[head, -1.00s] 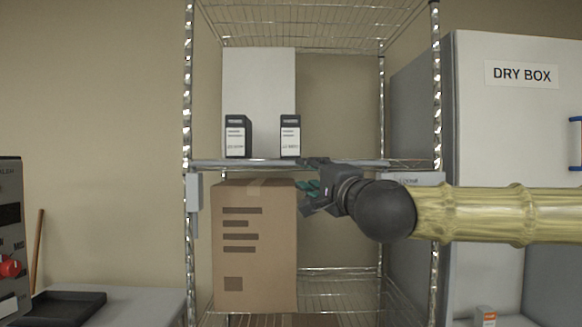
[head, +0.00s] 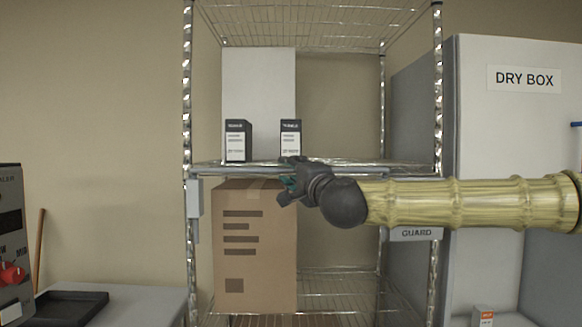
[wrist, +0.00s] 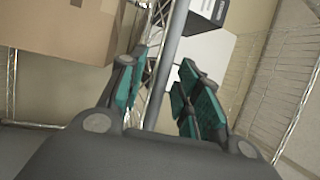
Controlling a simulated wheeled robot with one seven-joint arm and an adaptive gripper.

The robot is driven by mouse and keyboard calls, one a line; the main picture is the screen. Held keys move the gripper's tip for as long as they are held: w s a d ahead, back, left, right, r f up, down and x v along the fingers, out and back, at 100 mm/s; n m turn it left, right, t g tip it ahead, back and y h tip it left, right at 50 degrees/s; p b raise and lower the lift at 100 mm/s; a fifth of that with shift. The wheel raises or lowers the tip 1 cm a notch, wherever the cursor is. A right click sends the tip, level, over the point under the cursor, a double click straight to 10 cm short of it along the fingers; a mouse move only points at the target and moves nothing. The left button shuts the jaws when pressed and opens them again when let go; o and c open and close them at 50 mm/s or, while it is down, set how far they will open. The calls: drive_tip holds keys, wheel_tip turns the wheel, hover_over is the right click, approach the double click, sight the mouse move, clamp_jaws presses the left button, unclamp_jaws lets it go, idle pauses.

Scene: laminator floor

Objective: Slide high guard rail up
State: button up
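The guard rail (head: 235,171) is a thin grey bar running level across the front of the middle shelf, close to the shelf edge. Its left end meets a grey bracket (head: 193,198) on the left post. A plate reading GUARD (head: 416,234) is at the right post, partly covered by my arm. My gripper (head: 287,182) is at the middle of the rail, in front of the carton's top. In the wrist view, the rail (wrist: 168,70) passes between the two teal-padded fingers, with gaps beside it. My gripper is open, and no firm contact shows.
Two small black-and-white boxes (head: 238,141) (head: 290,138) and a tall white box (head: 259,85) stand on the middle shelf. A brown carton (head: 255,255) stands below. The dry box (head: 510,130) is at the right. A table with a black tray (head: 68,307) is at the left.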

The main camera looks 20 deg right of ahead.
drive_tip(key=shift+w, duration=0.3)
clamp_jaws()
drive_tip(key=shift+r, duration=0.15)
